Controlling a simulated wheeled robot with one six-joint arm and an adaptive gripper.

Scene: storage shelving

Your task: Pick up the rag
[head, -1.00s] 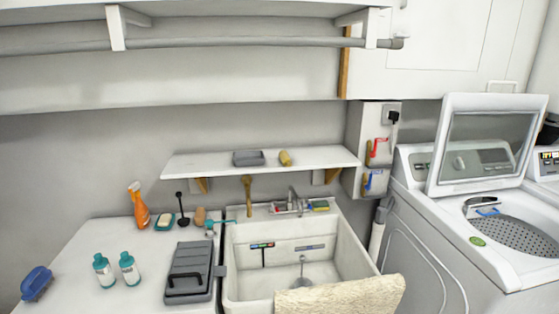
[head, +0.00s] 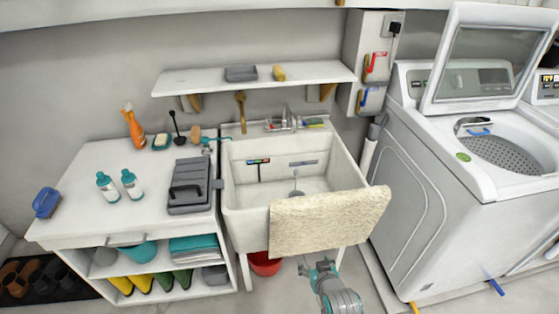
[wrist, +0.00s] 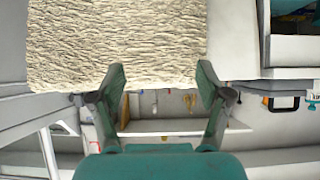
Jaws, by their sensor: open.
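The rag (head: 328,221) is a cream, rough-textured cloth draped over the front rim of the white sink (head: 240,215), hanging down in front. In the wrist view the rag (wrist: 115,45) fills the upper left and middle. My gripper (head: 320,266) is below the rag's lower edge in the head view, in front of the sink. In the wrist view my gripper (wrist: 161,78) has its two fingers spread apart, with their tips by the rag's edge. The fingers hold nothing. Whether the tips touch the rag is unclear.
A counter (head: 90,205) with bottles and a grey case (head: 189,186) stands left of the sink. The washing machine (head: 425,185) with raised lid stands at right. A red bucket (head: 264,265) sits under the sink. A shelf (head: 215,79) hangs above.

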